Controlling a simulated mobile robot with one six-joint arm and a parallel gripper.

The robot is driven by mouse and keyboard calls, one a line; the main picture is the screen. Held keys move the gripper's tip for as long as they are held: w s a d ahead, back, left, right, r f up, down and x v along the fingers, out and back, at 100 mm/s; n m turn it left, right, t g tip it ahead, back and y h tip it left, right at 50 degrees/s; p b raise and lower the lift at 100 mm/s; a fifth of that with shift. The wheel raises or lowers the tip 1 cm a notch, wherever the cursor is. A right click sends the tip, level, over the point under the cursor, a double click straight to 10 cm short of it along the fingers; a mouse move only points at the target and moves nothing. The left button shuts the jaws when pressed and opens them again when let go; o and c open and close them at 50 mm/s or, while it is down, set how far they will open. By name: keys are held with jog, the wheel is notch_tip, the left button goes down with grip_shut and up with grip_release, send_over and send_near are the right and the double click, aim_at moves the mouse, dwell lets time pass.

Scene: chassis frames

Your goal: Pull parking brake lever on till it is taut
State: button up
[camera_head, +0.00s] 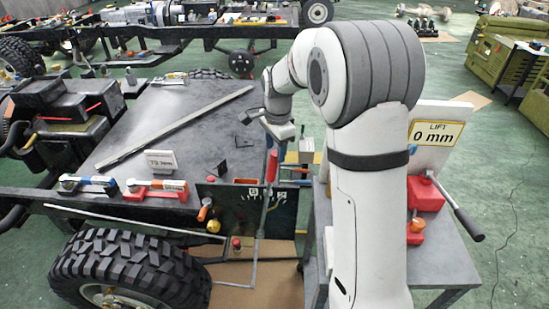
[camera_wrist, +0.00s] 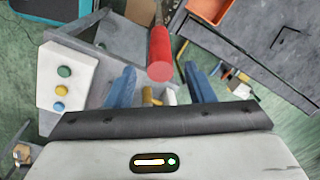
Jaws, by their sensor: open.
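A lever with a red cylindrical grip (camera_head: 272,166) stands upright by the dark panel at the chassis edge. I take it to be the parking brake lever. In the wrist view its red grip (camera_wrist: 160,52) lies ahead of my gripper, roughly centred between the finger lines. My gripper (camera_wrist: 161,84) is open, with its two blue fingers apart on either side. The grip appears beyond the fingertips; I cannot tell the exact gap. In the head view my gripper (camera_head: 279,134) is just above the red grip, its fingers small and partly hidden.
A dark panel (camera_head: 228,208) carries an orange-handled lever (camera_head: 205,209) and a yellow knob (camera_head: 214,227). A white box with coloured buttons (camera_wrist: 66,76) is left in the wrist view. A red jack (camera_head: 425,194) and a "0 mm" sign (camera_head: 436,134) stand on the right cart.

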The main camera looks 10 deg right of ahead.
aim_at(275, 161)
jog(key=f, duration=0.3)
jog(key=f+p, duration=0.1)
jog(key=f, duration=0.2)
jog(key=shift+w, duration=0.2)
jog(key=shift+r, duration=0.1)
jog(key=shift+c, duration=0.4)
grip_shut()
